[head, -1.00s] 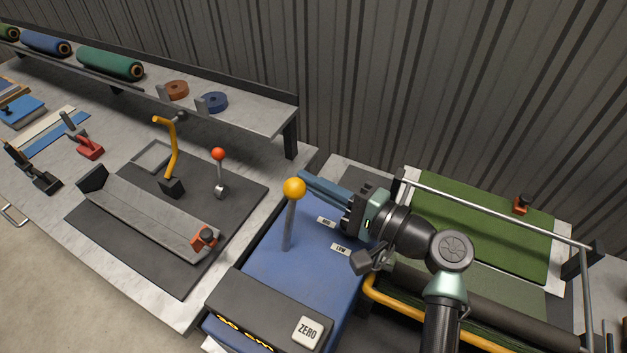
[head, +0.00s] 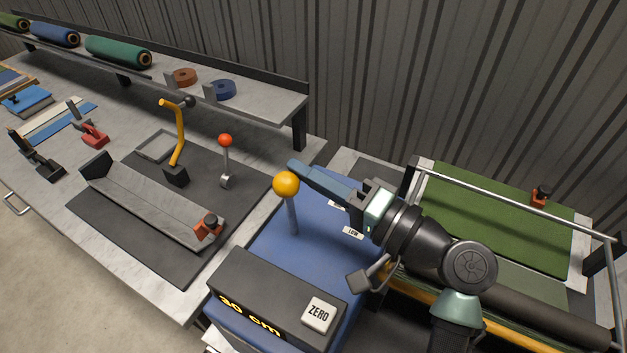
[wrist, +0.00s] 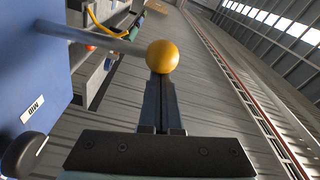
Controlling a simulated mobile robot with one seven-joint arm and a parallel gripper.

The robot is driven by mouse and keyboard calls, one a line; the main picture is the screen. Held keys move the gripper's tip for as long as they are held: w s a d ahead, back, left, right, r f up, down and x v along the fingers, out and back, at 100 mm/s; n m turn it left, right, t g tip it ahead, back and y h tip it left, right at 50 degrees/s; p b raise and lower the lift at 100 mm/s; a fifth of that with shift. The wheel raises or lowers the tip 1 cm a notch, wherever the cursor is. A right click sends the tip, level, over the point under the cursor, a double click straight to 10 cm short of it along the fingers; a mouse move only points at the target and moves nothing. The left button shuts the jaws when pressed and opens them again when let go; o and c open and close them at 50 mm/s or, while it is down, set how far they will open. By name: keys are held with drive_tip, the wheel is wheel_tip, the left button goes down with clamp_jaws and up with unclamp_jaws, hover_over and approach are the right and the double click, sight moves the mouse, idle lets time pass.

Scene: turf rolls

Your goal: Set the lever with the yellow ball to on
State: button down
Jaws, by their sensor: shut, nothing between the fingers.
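The yellow ball (head: 286,184) tops a thin grey lever (head: 292,217) that rises from a blue machine housing (head: 285,262). The lever leans slightly left in the head view. My gripper (head: 293,166) is shut and empty, reaching in from the right with its fingertips at the ball's upper right side. In the wrist view the ball (wrist: 162,56) sits right at the tips of the closed fingers (wrist: 160,80), seemingly touching. The lever's shaft (wrist: 90,40) runs left to the blue housing. A label (head: 353,233) reads LOW; another (wrist: 32,109) reads MID.
A dark box with a "30 cm" display (head: 249,317) and a ZERO button (head: 319,314) stands in front. A red-ball lever (head: 225,141) and yellow crank (head: 179,135) stand on the bench left. A metal rail frame (head: 510,195) over green turf (head: 500,220) lies right.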

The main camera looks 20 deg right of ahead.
sight(284, 193)
drive_tip(key=shift+s+a+f+n+b, duration=0.1)
drive_tip(key=shift+s+a+n+b, duration=0.4)
drive_tip(key=shift+a, duration=0.4)
drive_tip(key=shift+s+a, duration=0.75)
drive_tip(key=shift+a, duration=0.05)
drive_tip(key=shift+s+a+f, duration=0.1)
drive_tip(key=shift+s+a, duration=0.05)
